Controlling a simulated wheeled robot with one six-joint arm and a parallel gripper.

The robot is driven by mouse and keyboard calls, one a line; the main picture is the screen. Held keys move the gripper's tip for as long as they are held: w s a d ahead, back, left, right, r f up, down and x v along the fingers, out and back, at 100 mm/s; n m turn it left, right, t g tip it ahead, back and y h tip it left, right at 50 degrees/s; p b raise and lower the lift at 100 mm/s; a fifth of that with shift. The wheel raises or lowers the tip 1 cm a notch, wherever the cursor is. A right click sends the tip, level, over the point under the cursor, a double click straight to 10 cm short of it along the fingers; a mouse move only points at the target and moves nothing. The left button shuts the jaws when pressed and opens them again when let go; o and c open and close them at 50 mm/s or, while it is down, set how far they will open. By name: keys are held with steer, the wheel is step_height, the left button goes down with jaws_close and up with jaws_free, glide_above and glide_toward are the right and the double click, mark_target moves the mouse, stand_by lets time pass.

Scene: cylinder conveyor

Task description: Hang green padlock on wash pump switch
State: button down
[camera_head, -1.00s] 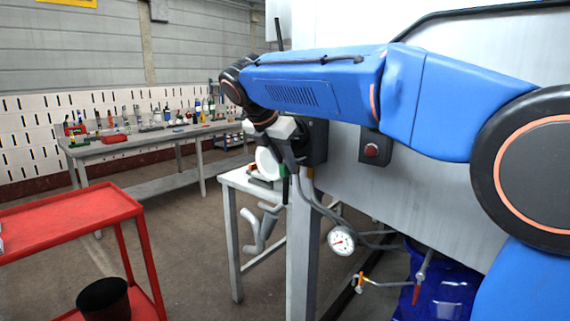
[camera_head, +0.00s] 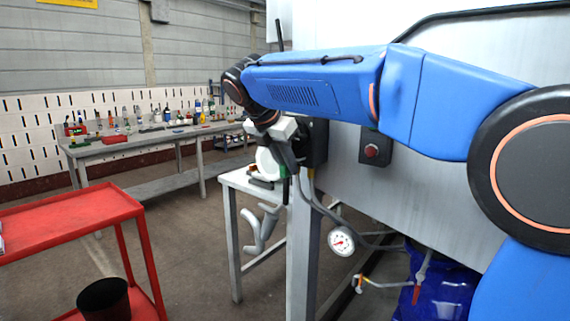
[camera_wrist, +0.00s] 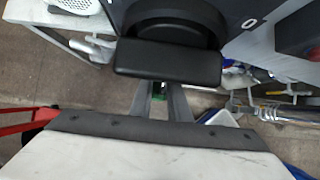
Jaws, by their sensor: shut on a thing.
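The wash pump switch is a dark box (camera_head: 317,143) on the side of the grey machine in the head view, partly behind my wrist. In the wrist view its black rotary handle (camera_wrist: 165,62) fills the upper middle, with an "O" mark on the grey plate beside it. My gripper (camera_wrist: 160,95) is at the near edge of the handle, its fingers reaching under it.
A dark box with a red button (camera_head: 371,151) is on the machine right of the switch. A pressure gauge (camera_head: 341,240) and hoses hang below. A small grey table (camera_head: 233,181) stands behind the gripper. A red cart (camera_head: 70,224) is at left, a workbench (camera_head: 140,143) at the back.

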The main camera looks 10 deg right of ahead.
steer(key=shift+r, duration=0.15)
stand_by(1.1)
steer(key=shift+s+a, duration=1)
steer(key=shift+s+a, duration=1.05)
stand_by(0.8)
